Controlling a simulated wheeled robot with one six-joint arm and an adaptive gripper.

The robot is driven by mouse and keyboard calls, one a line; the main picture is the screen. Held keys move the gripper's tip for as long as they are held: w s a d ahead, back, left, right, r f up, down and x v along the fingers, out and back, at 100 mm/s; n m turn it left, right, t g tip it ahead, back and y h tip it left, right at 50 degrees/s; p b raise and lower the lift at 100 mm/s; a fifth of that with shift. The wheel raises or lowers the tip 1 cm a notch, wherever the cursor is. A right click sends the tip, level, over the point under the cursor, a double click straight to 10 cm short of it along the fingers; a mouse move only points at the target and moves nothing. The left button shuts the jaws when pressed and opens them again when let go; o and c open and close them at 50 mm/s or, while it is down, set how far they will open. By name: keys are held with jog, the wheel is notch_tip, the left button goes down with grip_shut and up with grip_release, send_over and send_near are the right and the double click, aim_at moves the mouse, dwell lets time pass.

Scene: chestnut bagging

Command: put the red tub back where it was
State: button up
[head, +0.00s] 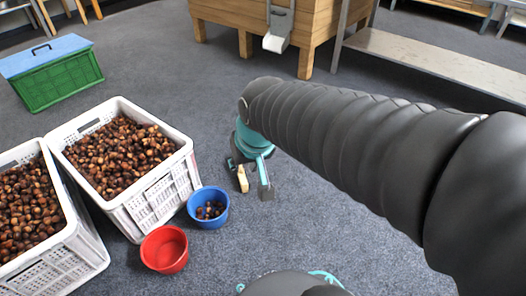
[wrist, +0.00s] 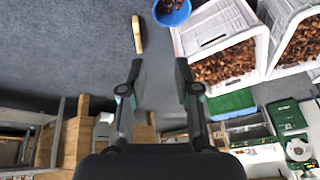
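The red tub (head: 165,250) stands upright on the grey floor in the head view, close to the front of a white crate. It looks empty and is outside the wrist view. My gripper (head: 251,180) is up and to the right of the red tub in the head view, apart from it. In the wrist view my gripper (wrist: 159,68) has its fingers spread, with nothing between them.
A blue tub (head: 222,222) with some chestnuts stands right of the red tub. Two white crates (head: 158,200) full of chestnuts stand at left, with a green box (head: 58,84) behind. A tan wooden piece (wrist: 138,35) lies beyond my fingers. Floor at front right is clear.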

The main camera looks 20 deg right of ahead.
jog(key=s+d+r+t+h, duration=0.1)
jog(key=s+d, duration=0.3)
jog(key=s, duration=0.4)
jog(key=shift+r, duration=0.8)
